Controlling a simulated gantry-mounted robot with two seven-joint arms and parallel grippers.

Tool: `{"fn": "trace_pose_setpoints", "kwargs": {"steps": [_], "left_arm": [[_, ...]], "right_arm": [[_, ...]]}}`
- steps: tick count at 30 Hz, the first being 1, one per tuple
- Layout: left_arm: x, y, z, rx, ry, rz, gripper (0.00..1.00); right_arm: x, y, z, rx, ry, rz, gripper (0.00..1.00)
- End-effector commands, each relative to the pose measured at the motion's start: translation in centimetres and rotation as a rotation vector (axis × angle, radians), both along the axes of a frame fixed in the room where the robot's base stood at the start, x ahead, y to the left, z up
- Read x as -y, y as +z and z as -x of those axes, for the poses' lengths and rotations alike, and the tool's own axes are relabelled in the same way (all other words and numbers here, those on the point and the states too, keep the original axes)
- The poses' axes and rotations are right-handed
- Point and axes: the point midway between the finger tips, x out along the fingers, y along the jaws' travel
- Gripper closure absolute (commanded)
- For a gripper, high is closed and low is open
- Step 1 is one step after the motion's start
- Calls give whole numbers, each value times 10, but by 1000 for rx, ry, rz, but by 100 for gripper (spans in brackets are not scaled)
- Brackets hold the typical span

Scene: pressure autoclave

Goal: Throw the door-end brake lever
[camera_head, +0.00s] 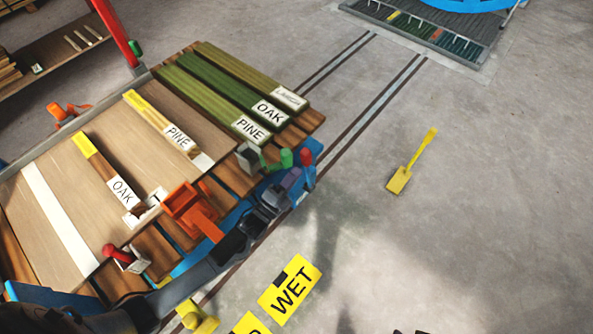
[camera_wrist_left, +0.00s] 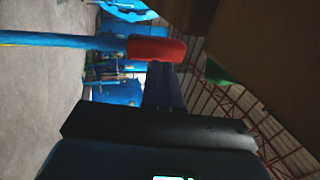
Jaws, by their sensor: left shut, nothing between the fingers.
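A lever with a red grip (camera_head: 306,156) and a blue shaft stands at the right corner of the loaded trolley (camera_head: 185,263). I take it for the brake lever, on the side toward the rails. In the left wrist view its red grip (camera_wrist_left: 155,50) lies just beyond the finger ends, with the blue shaft (camera_wrist_left: 65,40) running left. My left gripper (camera_head: 292,180) is shut and empty, just beside the lever. Whether it touches the lever I cannot tell. My right gripper is not in view.
Boards labelled OAK and PINE (camera_head: 250,128) lie on the trolley. A green-tipped part (camera_head: 286,158) and an orange bracket (camera_head: 190,205) are close to my left gripper. Rails (camera_head: 385,95) run to a blue structure (camera_head: 470,4). A yellow shovel (camera_head: 411,163) lies on open floor.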

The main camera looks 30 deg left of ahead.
Motion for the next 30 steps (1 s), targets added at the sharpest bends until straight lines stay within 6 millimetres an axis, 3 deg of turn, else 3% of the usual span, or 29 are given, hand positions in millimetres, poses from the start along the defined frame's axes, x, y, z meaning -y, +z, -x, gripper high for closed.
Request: {"fn": "trace_pose_setpoints", "kwargs": {"steps": [15, 21, 30], "left_arm": [[-17, -25, 78, -6, 0, 0, 100], [-20, -29, 90, -4, 1, -1, 100], [-20, -30, 91, -4, 1, -1, 100]], "right_arm": [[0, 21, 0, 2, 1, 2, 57], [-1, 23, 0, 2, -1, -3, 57], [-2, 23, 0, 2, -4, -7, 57]]}}
